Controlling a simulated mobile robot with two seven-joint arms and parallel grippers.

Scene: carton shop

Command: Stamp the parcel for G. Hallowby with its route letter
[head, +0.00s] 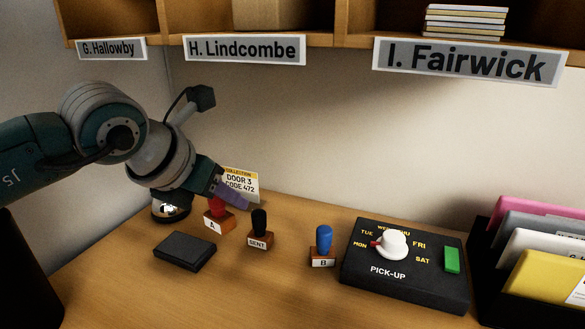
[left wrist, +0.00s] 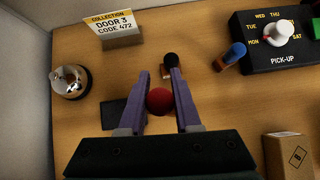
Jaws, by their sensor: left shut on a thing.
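My left gripper (head: 228,197) is shut on the red-handled stamp marked A (head: 213,224), which looks upright at the desk. In the left wrist view the red knob (left wrist: 159,101) sits between my purple fingers (left wrist: 157,76). A blue-handled stamp marked B (head: 324,246) and a black-handled stamp marked SENT (head: 260,233) stand to its right. A black ink pad (head: 185,251) lies in front of stamp A. A brown carton (left wrist: 287,155) with a small diamond mark shows in the left wrist view; no name is readable on it. My right gripper is out of view.
A pick-up dial box (head: 400,284) stands to the right, beside a rack of coloured folders (head: 540,250). A bell (head: 171,212) and a Door 3 code card (head: 242,184) are behind. Shelf labels include G. Hallowby (head: 111,49). The front middle desk is clear.

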